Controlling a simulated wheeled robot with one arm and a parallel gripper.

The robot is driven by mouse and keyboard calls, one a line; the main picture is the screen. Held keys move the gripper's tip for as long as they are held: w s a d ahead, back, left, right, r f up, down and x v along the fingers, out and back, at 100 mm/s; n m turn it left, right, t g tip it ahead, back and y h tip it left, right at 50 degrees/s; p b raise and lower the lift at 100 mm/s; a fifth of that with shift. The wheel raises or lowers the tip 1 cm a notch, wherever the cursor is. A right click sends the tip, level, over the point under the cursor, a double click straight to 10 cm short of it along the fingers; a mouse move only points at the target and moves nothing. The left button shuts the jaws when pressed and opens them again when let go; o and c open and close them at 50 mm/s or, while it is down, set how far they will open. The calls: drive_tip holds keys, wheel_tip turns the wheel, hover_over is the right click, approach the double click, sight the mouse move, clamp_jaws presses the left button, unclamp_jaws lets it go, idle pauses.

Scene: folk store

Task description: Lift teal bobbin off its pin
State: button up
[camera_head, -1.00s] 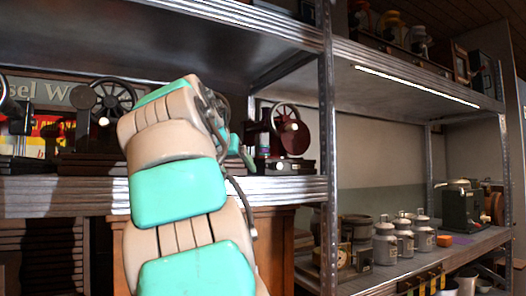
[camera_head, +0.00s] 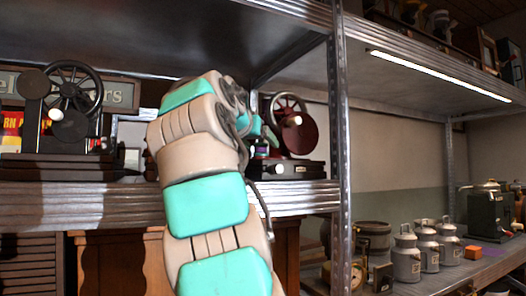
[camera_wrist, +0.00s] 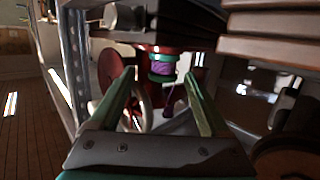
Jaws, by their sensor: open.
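A dark red spoked-wheel machine (camera_head: 297,130) stands on the shelf just right of my arm. In the wrist view, which looks upside down, a small bobbin (camera_wrist: 162,68) with teal-green ends and a purple middle sits against a red part of this machine. Part of it also shows in the head view (camera_head: 261,149), beside my wrist. My gripper (camera_wrist: 160,66) is open, its two green fingers on either side of the bobbin in the picture. I cannot tell whether the fingertips reach around it. No contact shows. The pin itself is not clear.
A metal shelf post (camera_head: 339,150) stands close to the right of the machine. A larger black wheel machine (camera_head: 70,110) stands at left on the same shelf. The upper shelf (camera_head: 200,40) hangs above. Grey cans (camera_head: 406,257) stand on a lower shelf at right.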

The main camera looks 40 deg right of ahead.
drive_tip(key=x, duration=0.5)
drive_tip(key=shift+w+d+f+p, duration=0.2)
drive_tip(key=shift+w+f+p, duration=0.05)
drive_tip(key=shift+w+p, duration=0.1)
clamp_jaws()
idle(0.3)
